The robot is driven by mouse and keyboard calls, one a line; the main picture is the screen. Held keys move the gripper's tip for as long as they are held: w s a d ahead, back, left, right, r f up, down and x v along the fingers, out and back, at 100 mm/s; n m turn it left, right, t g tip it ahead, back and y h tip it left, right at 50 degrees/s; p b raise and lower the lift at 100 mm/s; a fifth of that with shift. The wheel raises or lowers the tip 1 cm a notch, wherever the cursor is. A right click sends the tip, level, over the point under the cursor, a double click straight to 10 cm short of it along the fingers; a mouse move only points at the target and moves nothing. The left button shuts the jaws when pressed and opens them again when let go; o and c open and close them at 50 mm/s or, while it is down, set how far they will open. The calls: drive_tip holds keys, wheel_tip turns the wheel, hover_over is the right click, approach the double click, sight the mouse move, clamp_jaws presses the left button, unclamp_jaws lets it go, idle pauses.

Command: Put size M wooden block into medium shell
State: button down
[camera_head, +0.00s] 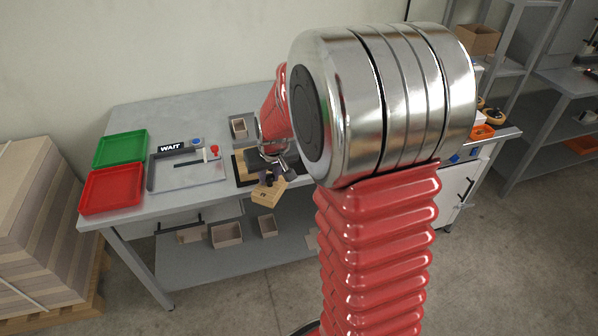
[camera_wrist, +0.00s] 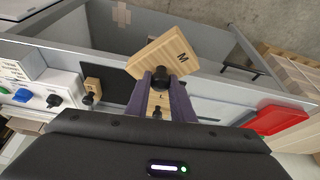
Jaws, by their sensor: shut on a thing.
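The size M wooden block (camera_wrist: 168,58), a light wood plate marked M with a dark knob, is held between the two purple fingers of my gripper (camera_wrist: 163,84). In the head view the block (camera_head: 267,195) hangs tilted below my gripper (camera_head: 268,178), near the front edge of the table. An open box shell (camera_head: 239,128) stands at the table's back. More open shells, a wider one (camera_head: 227,236) and a narrower one (camera_head: 268,226), are on the shelf below. I cannot tell which shell is the medium one.
In the wrist view, a block marked L (camera_wrist: 158,101) and another block (camera_wrist: 92,86) sit at a dark holder. A green tray (camera_head: 121,149), a red tray (camera_head: 112,188) and a station with a WAIT sign (camera_head: 171,147) stand left on the table (camera_head: 180,112).

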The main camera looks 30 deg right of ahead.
drive_tip(key=w+a+f+n+y, duration=0.1)
drive_tip(key=w+a+n, duration=0.1)
drive_tip(key=a, duration=1.1)
drive_tip(key=shift+w+a+f, duration=0.2)
drive_tip(key=shift+a+f, duration=0.05)
drive_tip(key=shift+f, duration=0.05)
drive_tip(key=shift+a, duration=0.15)
